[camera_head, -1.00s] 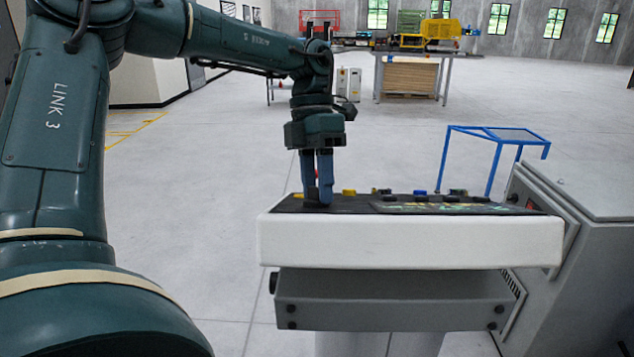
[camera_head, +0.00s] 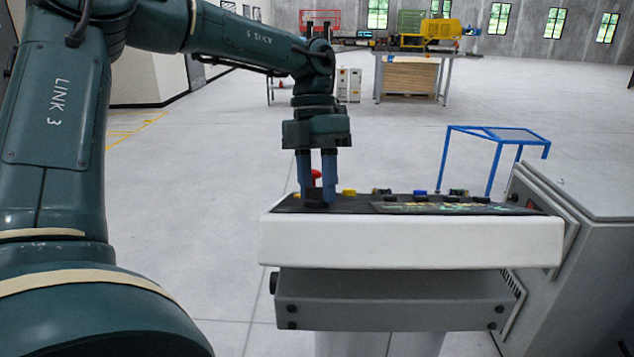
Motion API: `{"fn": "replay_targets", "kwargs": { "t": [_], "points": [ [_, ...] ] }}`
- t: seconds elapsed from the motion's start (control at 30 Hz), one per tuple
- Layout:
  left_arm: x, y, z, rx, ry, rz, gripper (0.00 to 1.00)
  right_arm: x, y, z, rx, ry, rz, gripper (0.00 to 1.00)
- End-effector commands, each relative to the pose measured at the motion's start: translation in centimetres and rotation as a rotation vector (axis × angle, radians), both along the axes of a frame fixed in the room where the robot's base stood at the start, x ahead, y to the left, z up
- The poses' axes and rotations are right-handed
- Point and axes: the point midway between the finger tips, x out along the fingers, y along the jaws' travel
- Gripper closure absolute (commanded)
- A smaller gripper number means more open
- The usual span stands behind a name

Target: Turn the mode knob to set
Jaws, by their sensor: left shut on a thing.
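The control panel (camera_head: 410,240) is a white-fronted console with a dark sloped top that carries several knobs and buttons. My left gripper (camera_head: 316,198) points straight down at the left end of the panel top. Its two blue-grey fingers stand on either side of a black knob (camera_head: 316,196) and are shut on it. The fingers hide much of the knob, and its pointer and labels cannot be read. A red button (camera_head: 316,174) shows between the fingers, behind the knob. My right gripper is not in view.
A yellow button (camera_head: 349,192), a blue button (camera_head: 420,193) and several dark knobs line the panel top. A grey cabinet (camera_head: 590,260) stands close at the right. A blue frame (camera_head: 497,150) stands behind the panel. The floor to the left is clear.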

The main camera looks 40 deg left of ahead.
Motion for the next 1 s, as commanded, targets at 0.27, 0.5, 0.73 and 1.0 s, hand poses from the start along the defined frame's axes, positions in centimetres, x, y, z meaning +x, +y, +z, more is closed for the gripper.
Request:
{"fn": "replay_targets", "kwargs": {
  "t": [0.27,0.5,0.73,1.0],
  "points": [
    [0.0,0.0,0.1,0.001,-0.002,-0.001,0.43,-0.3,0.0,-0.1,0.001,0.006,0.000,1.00],
    [0.0,0.0,0.0,0.000,-0.001,-0.001,0.40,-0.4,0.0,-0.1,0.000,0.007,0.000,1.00],
    [0.5,0.5,1.7,0.001,-0.004,0.000,0.40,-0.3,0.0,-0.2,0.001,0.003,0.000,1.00],
    [1.9,2.1,7.4,0.002,-0.005,0.002,0.40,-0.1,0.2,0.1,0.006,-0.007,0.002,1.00]
  ]
}}
